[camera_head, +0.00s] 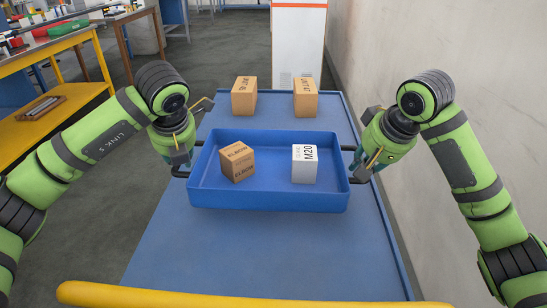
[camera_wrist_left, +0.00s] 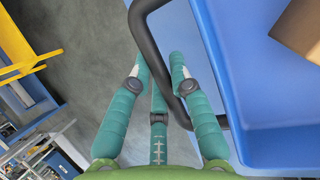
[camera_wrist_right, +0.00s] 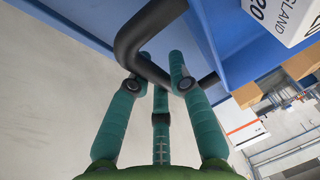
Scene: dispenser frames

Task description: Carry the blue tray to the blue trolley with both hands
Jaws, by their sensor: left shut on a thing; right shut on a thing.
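The blue tray (camera_head: 268,200) is level over the blue trolley (camera_head: 265,250) in the head view; I cannot tell if it touches the trolley top. A brown ELBOW box (camera_head: 237,162) and a white M20 box (camera_head: 304,165) are inside the tray. My left gripper (camera_head: 184,167) is shut on the tray's left black handle, which shows in the left wrist view (camera_wrist_left: 150,45). My right gripper (camera_head: 361,168) is shut on the right black handle, seen in the right wrist view (camera_wrist_right: 140,30). The fingers hide parts of both handles.
Two brown boxes, one at left (camera_head: 244,97) and one at right (camera_head: 305,97), stand at the trolley's far end. A yellow bar (camera_head: 240,296) crosses the near end. A pale wall (camera_head: 420,45) is close on the right. A yellow workbench (camera_head: 50,48) stands at left across open floor.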

